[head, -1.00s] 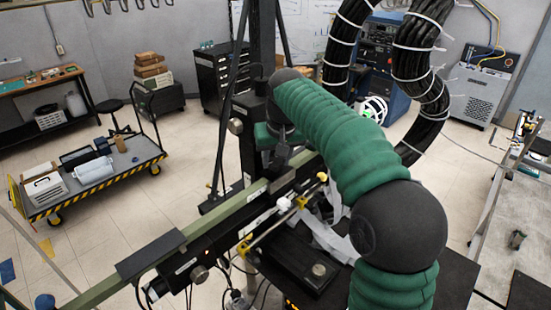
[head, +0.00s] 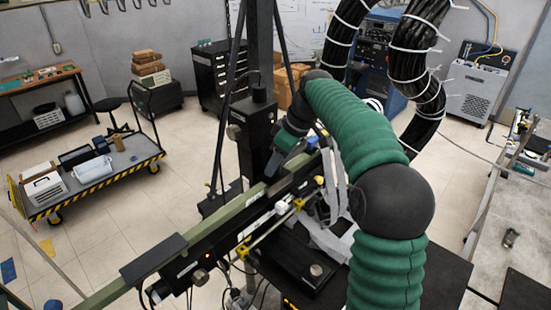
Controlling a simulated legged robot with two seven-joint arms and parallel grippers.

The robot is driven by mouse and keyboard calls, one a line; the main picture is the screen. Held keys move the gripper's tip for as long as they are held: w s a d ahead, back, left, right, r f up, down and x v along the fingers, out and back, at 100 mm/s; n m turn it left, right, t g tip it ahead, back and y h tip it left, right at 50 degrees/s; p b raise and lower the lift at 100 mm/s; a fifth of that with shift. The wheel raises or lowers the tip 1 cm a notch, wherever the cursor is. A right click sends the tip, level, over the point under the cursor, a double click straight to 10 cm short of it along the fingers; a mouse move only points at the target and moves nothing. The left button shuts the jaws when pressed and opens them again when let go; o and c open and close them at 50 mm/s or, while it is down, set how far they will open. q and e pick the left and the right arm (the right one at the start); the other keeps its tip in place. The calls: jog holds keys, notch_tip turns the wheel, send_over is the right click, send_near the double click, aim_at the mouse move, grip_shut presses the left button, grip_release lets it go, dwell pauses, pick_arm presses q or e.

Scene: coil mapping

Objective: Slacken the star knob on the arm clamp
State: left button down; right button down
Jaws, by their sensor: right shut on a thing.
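My right gripper (head: 277,158) reaches down from the green-sleeved arm to the spot where the olive-green bar (head: 236,201) meets the black column. Its fingers are dark and partly hidden by its own wrist. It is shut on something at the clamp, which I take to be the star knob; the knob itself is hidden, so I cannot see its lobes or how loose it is. The arm clamp (head: 255,128) is a black block around the column. A small round knob (head: 234,132) shows on its left side. My left gripper is not in view.
Thick black cable bundles (head: 418,55) hang behind my right arm. A yellow-tipped rod and pale straps lie close under it. A cart (head: 125,165) stands at left, a black drawer cabinet (head: 220,75) behind.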

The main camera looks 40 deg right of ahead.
jog(key=n+p, duration=0.1)
jog(key=n+y, duration=0.1)
jog(key=n, duration=0.1)
jog(key=shift+w+d+r+n+g+p, duration=0.1)
jog(key=shift+d+n+g+p, duration=0.05)
jog(key=shift+n+g+p, duration=0.2)
jog(key=shift+w+n+g+y+p, duration=0.1)
jog(key=shift+n+g+y+p, duration=0.35)
jog(key=shift+n, duration=1)
jog(key=shift+d, duration=0.1)
jog(key=c, duration=1.3)
grip_release()
jog(key=o, duration=0.3)
jog(key=shift+o, duration=0.6)
jog(key=shift+w+d+f, duration=0.1)
jog(key=shift+f, duration=0.1)
